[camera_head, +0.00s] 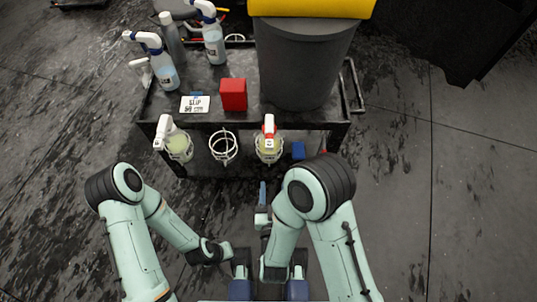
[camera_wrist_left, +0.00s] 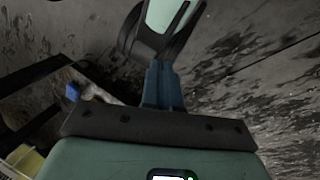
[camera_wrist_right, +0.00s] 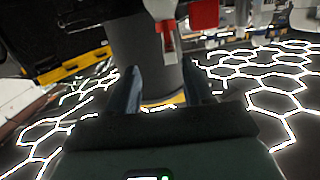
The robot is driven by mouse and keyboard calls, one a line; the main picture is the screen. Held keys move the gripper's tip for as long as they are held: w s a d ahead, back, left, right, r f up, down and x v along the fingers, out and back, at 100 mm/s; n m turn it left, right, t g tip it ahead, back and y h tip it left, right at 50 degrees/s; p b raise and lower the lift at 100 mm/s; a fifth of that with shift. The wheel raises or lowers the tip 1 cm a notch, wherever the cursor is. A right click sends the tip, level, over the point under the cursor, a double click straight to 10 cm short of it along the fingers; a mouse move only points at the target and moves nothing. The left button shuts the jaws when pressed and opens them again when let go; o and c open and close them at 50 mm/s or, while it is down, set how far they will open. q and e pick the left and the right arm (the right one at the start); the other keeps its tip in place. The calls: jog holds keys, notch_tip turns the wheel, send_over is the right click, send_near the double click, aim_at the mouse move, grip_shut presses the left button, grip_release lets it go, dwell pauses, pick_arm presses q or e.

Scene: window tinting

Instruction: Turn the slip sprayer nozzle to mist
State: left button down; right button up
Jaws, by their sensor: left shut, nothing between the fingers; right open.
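A sprayer (camera_head: 268,140) with a red and white head and yellowish liquid stands in the right front ring of the cart. Another yellowish sprayer (camera_head: 176,142) with a white head stands in the left ring. A card reading SLIP (camera_head: 195,104) lies on the cart top; I cannot tell for certain which bottle it names. My right gripper (camera_wrist_right: 163,90) is open and empty, short of the red-headed sprayer, which shows upside down beyond its fingers. The sprayer's nozzle setting is too small to read. My left gripper (camera_wrist_left: 162,85) is shut and empty, low in front of the cart; its fingertips are unclear in the head view.
The cart holds blue-liquid spray bottles (camera_head: 213,40), a red box (camera_head: 233,95) and a large grey bin (camera_head: 300,70) with a yellow top. The middle front ring (camera_head: 223,147) is empty. A blue item (camera_head: 299,150) is right of the red-headed sprayer. Floor right of the cart is clear.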

notch_tip(320, 180, up, 2)
jog(key=a+t, duration=0.1)
jog(key=t, duration=0.1)
jog(key=b, duration=0.5)
send_near(269, 148)
jog(key=w, duration=0.4)
jog(key=shift+w+d+r, duration=0.1)
jog(key=shift+w+r, duration=0.05)
jog(key=shift+w, duration=0.25)
jog(key=w, duration=0.4)
jog(key=shift+b, duration=0.35)
pick_arm(q)
jog(key=w+a+f+t+y, duration=0.1)
jog(key=w+a+f+t, duration=0.1)
jog(key=w+a+f, duration=0.2)
jog(key=shift+w+f+n, duration=0.3)
jog(key=shift+w+f, duration=0.95)
jog(key=shift+f, duration=0.55)
pick_arm(e)
jog(key=shift+w, duration=0.6)
grip_shut()
